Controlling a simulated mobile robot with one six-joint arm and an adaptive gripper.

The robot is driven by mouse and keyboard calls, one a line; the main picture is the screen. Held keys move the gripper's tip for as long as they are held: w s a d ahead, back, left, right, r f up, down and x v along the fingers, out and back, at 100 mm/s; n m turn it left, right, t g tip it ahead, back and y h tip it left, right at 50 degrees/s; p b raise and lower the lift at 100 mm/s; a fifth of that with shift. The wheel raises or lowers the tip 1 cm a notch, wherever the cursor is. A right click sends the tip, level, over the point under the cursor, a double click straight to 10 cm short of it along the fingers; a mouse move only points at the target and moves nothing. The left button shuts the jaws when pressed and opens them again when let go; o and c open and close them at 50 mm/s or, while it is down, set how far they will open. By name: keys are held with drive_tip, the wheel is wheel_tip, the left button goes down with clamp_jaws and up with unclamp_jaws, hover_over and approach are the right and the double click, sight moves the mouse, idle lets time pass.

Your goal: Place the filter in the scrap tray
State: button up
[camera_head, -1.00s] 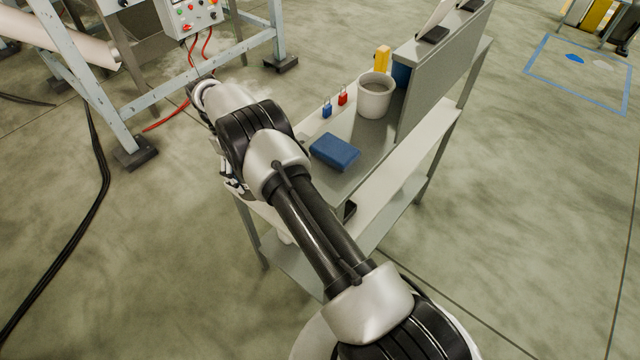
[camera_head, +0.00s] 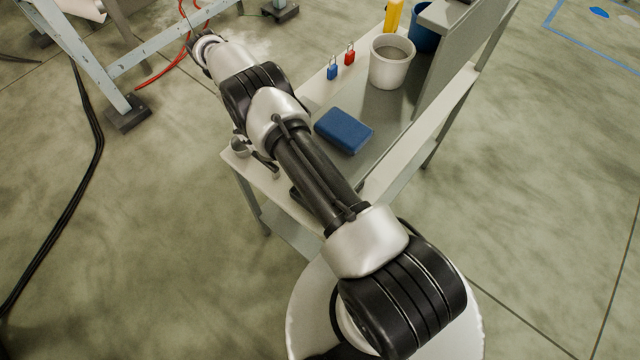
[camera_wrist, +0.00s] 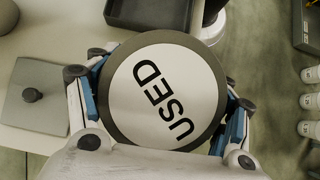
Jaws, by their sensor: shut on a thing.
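The filter (camera_wrist: 150,70) is a round disc with a pale face, a dark rim and the word USED on it. My gripper (camera_wrist: 167,88) is shut on it, with a finger on each side of the rim in the wrist view. A dark grey open tray (camera_wrist: 116,14) lies just beyond the filter at the top of the wrist view; the filter covers part of the surface in front of it. Whether this is the scrap tray I cannot tell. In the head view the filter and my fingers are mostly hidden by my arm.
A grey square plate (camera_wrist: 36,98) lies left of the filter. A second dark container (camera_wrist: 307,40) and several white cylinders (camera_wrist: 308,102) are at right. On the bench stand a blue box (camera_head: 344,130), white bucket (camera_head: 392,68), blue padlock (camera_head: 332,71) and red padlock (camera_head: 349,57).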

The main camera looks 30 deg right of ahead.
drive_tip(key=s+d+b, duration=0.1)
drive_tip(key=s+d, duration=0.4)
drive_tip(key=s, duration=0.9)
drive_tip(key=f, duration=0.2)
drive_tip(key=s+f+b, duration=0.1)
drive_tip(key=f, duration=0.1)
drive_tip(key=s+d+f, duration=0.1)
drive_tip(key=f, duration=0.1)
drive_tip(key=shift+s+f+b, duration=0.1)
drive_tip(key=shift+s+b, duration=0.1)
drive_tip(key=shift+b, duration=0.2)
drive_tip(key=shift+d+r+t, duration=0.1)
drive_tip(key=shift+r+t, duration=0.15)
drive_tip(key=shift+t, duration=0.05)
drive_tip(key=s+t, duration=0.1)
drive_tip(key=s+t+y+b, duration=0.1)
drive_tip(key=shift+d+r+t+b, duration=0.1)
drive_tip(key=shift+d+t+b, duration=0.2)
drive_tip(key=shift+d+t, duration=0.1)
drive_tip(key=shift+s+a+f+b, duration=0.1)
drive_tip(key=shift+f+b, duration=0.2)
drive_tip(key=shift+f, duration=0.5)
